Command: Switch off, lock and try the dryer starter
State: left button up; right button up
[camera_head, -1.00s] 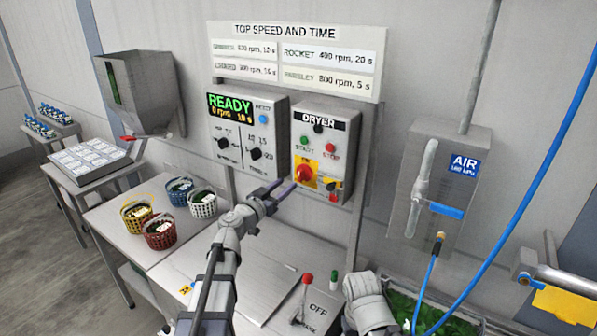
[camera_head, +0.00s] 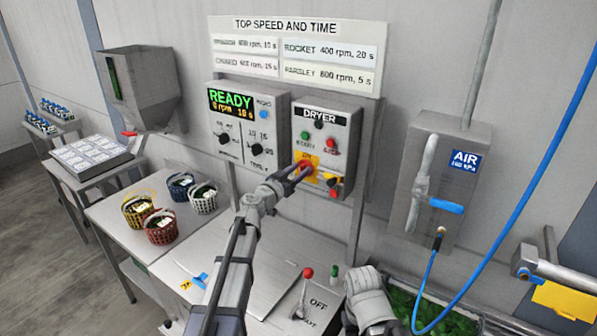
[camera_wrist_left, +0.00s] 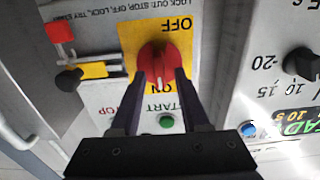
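The dryer starter is a grey box (camera_head: 345,125) on the wall, labelled DRYER, with a green START and a red STOP button (camera_head: 331,144). Its red rotary switch (camera_wrist_left: 163,62) sits on a yellow plate marked OFF and ON, seen upside down in the left wrist view. My left gripper (camera_head: 299,172) is at the switch, its two fingers apart on either side of the red handle; I cannot tell if they touch it.
The spinner panel (camera_head: 240,125) reads READY, left of the starter. Baskets (camera_head: 160,228) stand on the table at left. A red-knobbed brake lever (camera_head: 307,273) stands at the front. The AIR box (camera_head: 437,180) and blue hose are at right.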

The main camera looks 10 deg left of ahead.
pick_arm(q)
grip_shut()
jog(key=shift+n, duration=0.4)
jog(key=shift+w+a+f+n+b, duration=0.1)
jog(key=shift+a+f+n+b, duration=0.1)
jog(key=shift+n, duration=2.6)
jog(key=shift+w+a+f+n+b, duration=0.1)
jog(key=shift+a+f+n+b, duration=0.05)
jog(key=shift+n, duration=2.65)
jog(key=shift+a+f+n+b, duration=0.15)
jog(key=shift+f+n+b, duration=0.05)
jog(key=shift+n, duration=2.9)
jog(key=shift+o, duration=0.3)
grip_release()
jog(key=shift+s, duration=0.1)
